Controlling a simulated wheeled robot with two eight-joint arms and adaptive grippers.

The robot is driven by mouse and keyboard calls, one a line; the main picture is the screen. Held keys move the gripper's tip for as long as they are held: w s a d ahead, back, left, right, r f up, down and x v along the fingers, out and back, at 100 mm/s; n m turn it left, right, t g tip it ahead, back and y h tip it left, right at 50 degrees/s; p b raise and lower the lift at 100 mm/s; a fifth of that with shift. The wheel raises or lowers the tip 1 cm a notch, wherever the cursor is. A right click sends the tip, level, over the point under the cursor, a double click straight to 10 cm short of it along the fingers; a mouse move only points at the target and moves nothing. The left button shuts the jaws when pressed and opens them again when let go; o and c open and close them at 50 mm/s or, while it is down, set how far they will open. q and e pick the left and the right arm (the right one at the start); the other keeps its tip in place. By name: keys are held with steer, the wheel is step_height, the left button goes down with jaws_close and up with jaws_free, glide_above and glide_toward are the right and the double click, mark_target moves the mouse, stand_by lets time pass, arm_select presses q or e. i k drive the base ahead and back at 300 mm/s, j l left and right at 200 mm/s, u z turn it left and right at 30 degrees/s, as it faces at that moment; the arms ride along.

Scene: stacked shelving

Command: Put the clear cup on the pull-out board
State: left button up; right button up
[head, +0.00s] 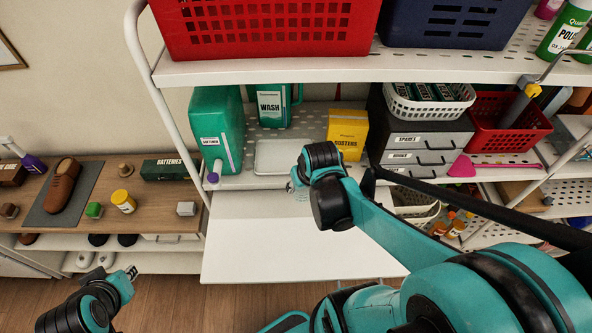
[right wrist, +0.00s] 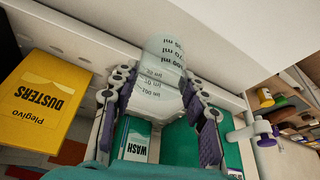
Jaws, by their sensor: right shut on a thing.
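The clear cup (right wrist: 160,72) has dark ml markings and sits between the fingers of my right gripper (right wrist: 158,108) in the right wrist view. My right gripper is shut on it. In the head view the cup is mostly hidden by my right wrist, and a bit of it shows at the back edge of the board. The white pull-out board (head: 290,245) extends out below the shelf, and its visible surface is bare. I cannot tell whether the cup touches it. My left gripper (head: 131,273) is at the lower left, apart from the board; its finger opening is unclear.
On the shelf behind stand a green jug (head: 217,125), a WASH bottle (head: 273,106), a grey tray (head: 284,156) and a yellow DUSTERS box (head: 347,132). Grey drawers (head: 420,140) and a red basket (head: 508,125) are to the right. A wooden bench (head: 150,208) is left.

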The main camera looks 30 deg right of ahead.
mark_target(224, 204)
steer(key=k+j, duration=0.8)
steer(key=j, duration=0.1)
